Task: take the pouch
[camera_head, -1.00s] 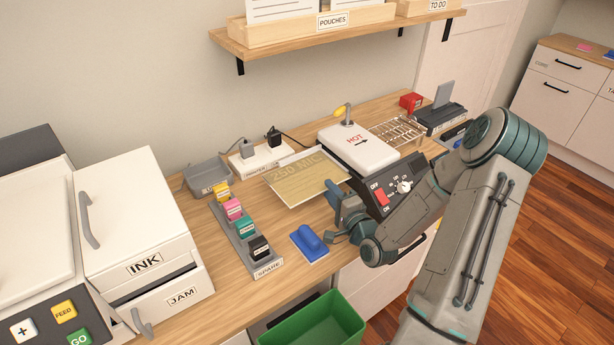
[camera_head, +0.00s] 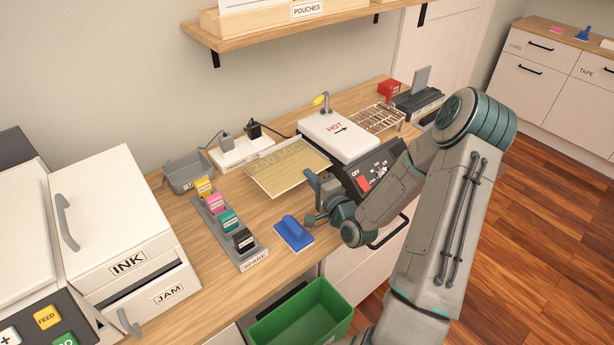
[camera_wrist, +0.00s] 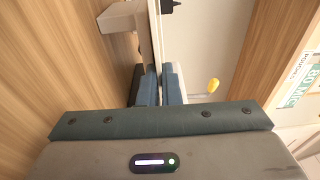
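The pouch (camera_head: 287,172) is a flat, pale gold sheet marked "250 MIC". It lies level in front of the white laminator marked HOT (camera_head: 338,137). My gripper (camera_head: 312,182) is at the pouch's near right corner. In the wrist view the two blue-grey fingers (camera_wrist: 159,87) are close together, one on each side of the pouch's thin edge (camera_wrist: 155,35), which I see nearly edge-on. The fingers look shut on it. The exact contact is partly hidden by the fingers.
A blue-handled block (camera_head: 293,233) lies on the desk near my gripper. A rack of coloured cartridges (camera_head: 228,232) stands left of it. A green bin (camera_head: 302,317) is below the desk edge.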

